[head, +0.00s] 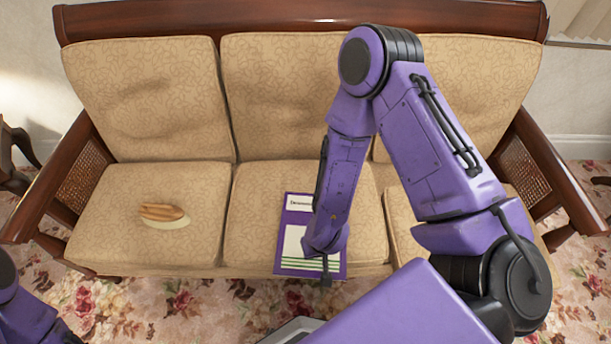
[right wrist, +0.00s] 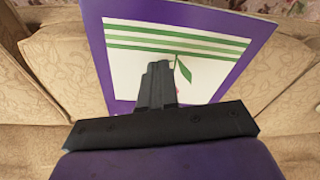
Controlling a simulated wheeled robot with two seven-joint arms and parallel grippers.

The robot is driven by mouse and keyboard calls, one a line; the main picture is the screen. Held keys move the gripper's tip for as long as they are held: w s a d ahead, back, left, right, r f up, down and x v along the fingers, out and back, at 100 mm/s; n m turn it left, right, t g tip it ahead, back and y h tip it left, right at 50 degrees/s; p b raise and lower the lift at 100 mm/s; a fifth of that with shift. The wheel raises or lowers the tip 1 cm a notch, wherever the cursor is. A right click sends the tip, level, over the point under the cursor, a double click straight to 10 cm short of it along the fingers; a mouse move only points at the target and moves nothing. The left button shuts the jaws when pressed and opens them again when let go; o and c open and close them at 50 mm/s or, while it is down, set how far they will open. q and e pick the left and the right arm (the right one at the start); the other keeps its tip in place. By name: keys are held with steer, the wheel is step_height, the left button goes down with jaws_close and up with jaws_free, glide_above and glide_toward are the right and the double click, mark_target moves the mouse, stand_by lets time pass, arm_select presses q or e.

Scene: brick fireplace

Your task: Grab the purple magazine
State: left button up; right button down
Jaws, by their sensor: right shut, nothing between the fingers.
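The purple magazine (head: 298,232) lies flat on the middle seat cushion of the sofa, near its front edge. It has a white title strip, a white panel and green stripes. My right forearm covers part of its right side in the head view. My right gripper (head: 326,277) is over the magazine's front end. In the right wrist view, the right gripper (right wrist: 160,75) is shut and empty, with its fingers in front of the white panel of the magazine (right wrist: 92,42). I cannot tell whether the fingertips touch it. My left gripper is not in view.
The wooden sofa (head: 300,20) has tan patterned cushions. The flowered carpet (head: 180,305) lies in front. Wooden armrests (head: 60,190) bound both sides.

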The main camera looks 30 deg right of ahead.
glide_toward(309, 217)
steer(key=f, duration=0.3)
steer(key=f+p, duration=0.1)
steer(key=f, duration=0.1)
steer(key=shift+s+a+f, duration=0.15)
steer(key=shift+a+f, duration=0.1)
steer(key=shift+a, duration=0.1)
steer(key=shift+s+f+b, duration=0.15)
steer(key=shift+f+b, duration=0.25)
steer(key=shift+f, duration=0.25)
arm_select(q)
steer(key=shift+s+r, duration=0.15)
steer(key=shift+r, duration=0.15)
arm_select(e)
steer(key=shift+s+f, duration=0.1)
steer(key=shift+a, duration=0.1)
